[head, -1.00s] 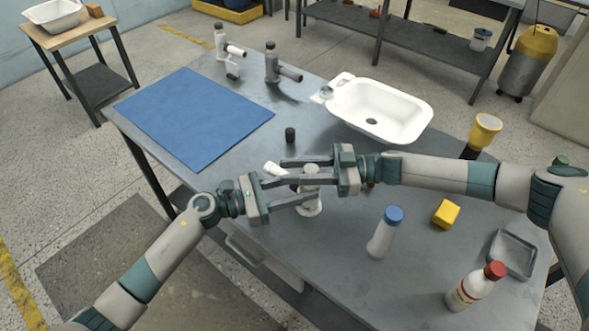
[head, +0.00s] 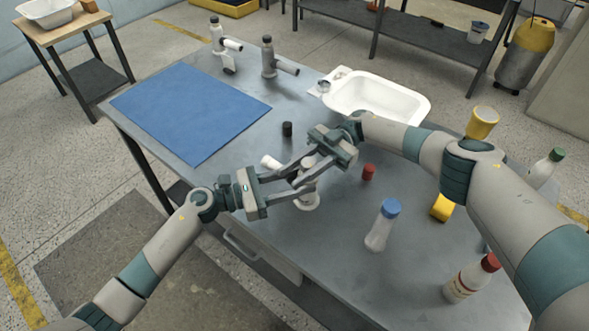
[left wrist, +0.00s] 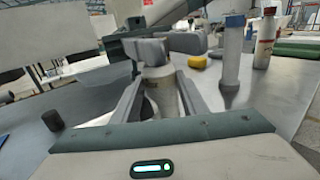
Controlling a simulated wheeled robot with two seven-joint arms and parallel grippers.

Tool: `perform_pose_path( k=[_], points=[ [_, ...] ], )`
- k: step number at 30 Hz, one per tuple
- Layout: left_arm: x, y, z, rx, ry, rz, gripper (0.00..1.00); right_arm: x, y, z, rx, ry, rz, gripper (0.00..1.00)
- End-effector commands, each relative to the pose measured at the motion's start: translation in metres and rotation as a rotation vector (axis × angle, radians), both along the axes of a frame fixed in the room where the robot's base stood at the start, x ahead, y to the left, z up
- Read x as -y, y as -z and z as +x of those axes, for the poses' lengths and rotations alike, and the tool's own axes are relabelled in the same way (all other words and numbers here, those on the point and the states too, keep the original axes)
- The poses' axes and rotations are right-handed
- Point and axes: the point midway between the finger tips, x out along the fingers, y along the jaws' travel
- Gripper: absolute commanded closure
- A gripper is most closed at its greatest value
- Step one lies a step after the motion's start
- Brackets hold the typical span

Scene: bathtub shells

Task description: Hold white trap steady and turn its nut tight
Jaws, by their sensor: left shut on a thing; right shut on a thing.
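The white trap (head: 309,200) stands upright on the grey bench, with its round base on the surface and a white side pipe (head: 270,162) pointing back left. My left gripper (head: 303,184) is shut on its body from the left. In the left wrist view the pale body (left wrist: 163,95) sits between the two left fingers. My right gripper (head: 298,170) is shut at the trap's top, above the left fingers, reaching in from the right. The nut (head: 308,162) is mostly hidden by the right fingers.
A black cap (head: 287,129) and a red cap (head: 369,172) stand close by. A blue-capped bottle (head: 382,225) and a red-capped bottle (head: 471,279) stand front right. A white basin (head: 420,108) and a blue mat (head: 190,110) lie behind.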

Motion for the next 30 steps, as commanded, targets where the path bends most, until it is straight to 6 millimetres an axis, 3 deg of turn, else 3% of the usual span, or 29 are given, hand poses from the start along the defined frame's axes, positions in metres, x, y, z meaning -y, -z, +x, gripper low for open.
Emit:
perform_pose_path(
  k=[23,24,25,30],
  points=[
    [0.0015,0.0002,-0.0018,0.0,0.005,0.0,0.87,0.0032,-0.0001,-0.0028,-0.002,-0.097,-0.001,0.94],
    [0.0015,0.0002,-0.0018,0.0,0.005,0.0,0.87,0.0033,-0.0001,-0.0027,-0.002,-0.097,-0.001,0.62],
    [0.0014,0.0002,-0.0017,0.0,0.005,0.0,0.87,0.0032,-0.0001,-0.0028,-0.002,-0.098,-0.001,0.55],
    [0.001,0.0002,-0.0012,-0.001,0.003,0.0,0.87,0.0033,-0.0002,-0.0028,-0.002,-0.098,-0.001,0.52]
  ],
)
